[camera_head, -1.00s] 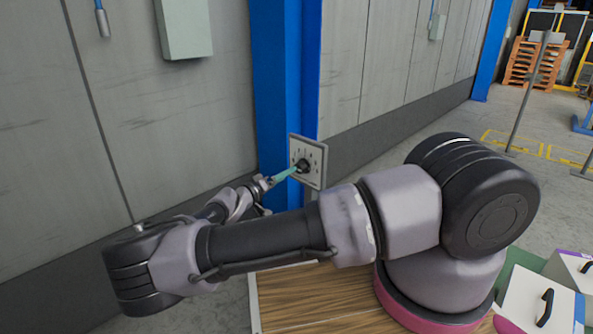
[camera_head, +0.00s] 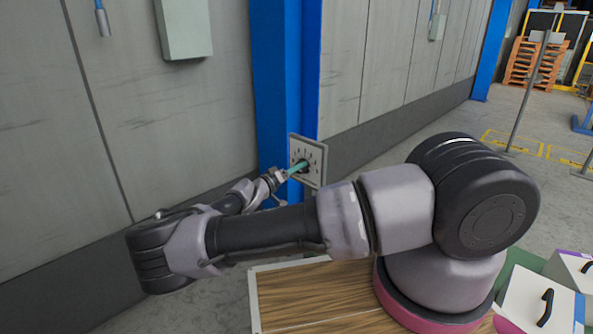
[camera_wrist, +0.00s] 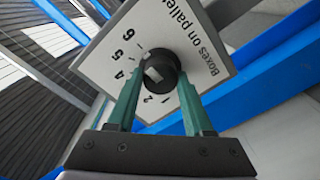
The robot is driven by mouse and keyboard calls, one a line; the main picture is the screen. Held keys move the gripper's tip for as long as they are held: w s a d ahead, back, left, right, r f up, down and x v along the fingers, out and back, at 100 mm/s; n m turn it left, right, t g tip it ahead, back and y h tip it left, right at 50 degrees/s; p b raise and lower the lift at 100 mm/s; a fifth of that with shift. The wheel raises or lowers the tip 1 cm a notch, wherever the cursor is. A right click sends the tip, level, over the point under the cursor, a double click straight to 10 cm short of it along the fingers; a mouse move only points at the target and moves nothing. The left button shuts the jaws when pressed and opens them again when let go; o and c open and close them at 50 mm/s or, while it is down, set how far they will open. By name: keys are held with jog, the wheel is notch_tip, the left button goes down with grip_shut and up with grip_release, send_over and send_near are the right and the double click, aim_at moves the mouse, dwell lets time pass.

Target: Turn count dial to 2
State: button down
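The count dial is a round black knob (camera_wrist: 162,70) with a pale mark on its face. It sits on a light square plate (camera_wrist: 200,25) printed "Boxes on pallet" with numbers around the knob. In the wrist view 1, 2, 4, 5 and 6 are readable; 3 seems hidden by the left finger. My gripper (camera_wrist: 160,78) has two green fingers, spread apart, one on each side of the knob. I cannot tell whether both tips press on it. In the head view my gripper (camera_head: 293,171) reaches the knob on the plate (camera_head: 321,163) from the left. The exact dial setting is unclear.
The plate stands by a blue post (camera_head: 277,80) in front of a grey panelled wall (camera_head: 130,130). A grey box (camera_head: 184,28) hangs higher on the wall. White cases with black handles (camera_head: 525,300) are at lower right, beside my arm's base.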

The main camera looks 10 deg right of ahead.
jog(key=shift+n, duration=0.3)
jog(key=n+g, duration=0.1)
jog(key=n, duration=2.1)
jog(key=shift+f, duration=0.2)
jog(key=shift+n, duration=0.4)
jog(key=shift+c, duration=1.4)
grip_release()
jog(key=v, duration=1.1)
